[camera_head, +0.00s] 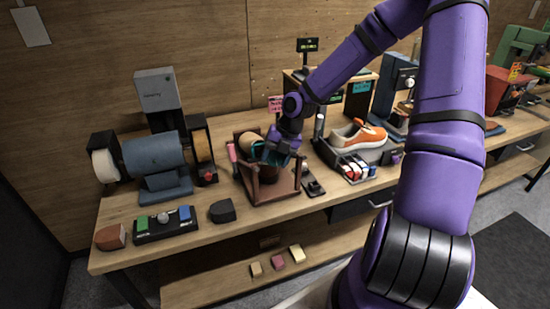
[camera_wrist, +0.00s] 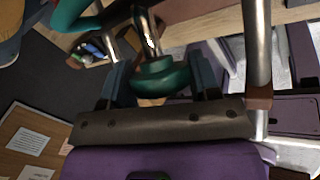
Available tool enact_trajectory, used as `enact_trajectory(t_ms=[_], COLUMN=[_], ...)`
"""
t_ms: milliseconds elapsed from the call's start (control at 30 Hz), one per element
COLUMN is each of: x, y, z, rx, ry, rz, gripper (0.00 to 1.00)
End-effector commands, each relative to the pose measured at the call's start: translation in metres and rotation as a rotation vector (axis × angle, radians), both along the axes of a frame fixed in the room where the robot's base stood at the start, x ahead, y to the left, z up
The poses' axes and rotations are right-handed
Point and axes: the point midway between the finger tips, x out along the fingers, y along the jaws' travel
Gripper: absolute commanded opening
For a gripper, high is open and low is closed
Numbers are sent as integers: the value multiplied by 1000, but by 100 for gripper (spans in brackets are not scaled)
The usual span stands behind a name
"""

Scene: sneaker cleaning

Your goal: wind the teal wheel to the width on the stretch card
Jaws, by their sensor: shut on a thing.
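My gripper (camera_head: 280,150) is over the reddish-brown wooden frame (camera_head: 262,196) on the bench. The teal wheel (camera_head: 261,153) shows only in part beside my gripper, at the top of that frame. In the wrist view the teal wheel (camera_wrist: 165,78) sits between the two fingers of my gripper (camera_wrist: 160,88), which is shut on it. A metal shaft (camera_wrist: 146,32) rises from the teal part. Cards stand behind: a pink one (camera_head: 275,103) and a teal one (camera_head: 361,87). Their writing is too small to read, and I cannot tell which is the stretch card.
A blue-grey buffing machine (camera_head: 155,154) stands left. A dark block (camera_head: 222,211) and a tray with coloured blocks (camera_head: 164,222) lie near the front edge. An orange and white sneaker (camera_head: 358,135) is to the right. The lower shelf (camera_head: 215,276) holds small blocks.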

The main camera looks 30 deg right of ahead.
Motion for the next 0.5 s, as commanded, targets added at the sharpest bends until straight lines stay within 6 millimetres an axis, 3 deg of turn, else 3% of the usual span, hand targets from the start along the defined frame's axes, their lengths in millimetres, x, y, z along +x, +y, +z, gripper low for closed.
enact_trajectory(t_ms=[467,500], x=[0,0], y=[-1,-1], z=[0,0], rx=[10,10], ry=[-2,-2], rz=[-7,-7], gripper=[33,63])
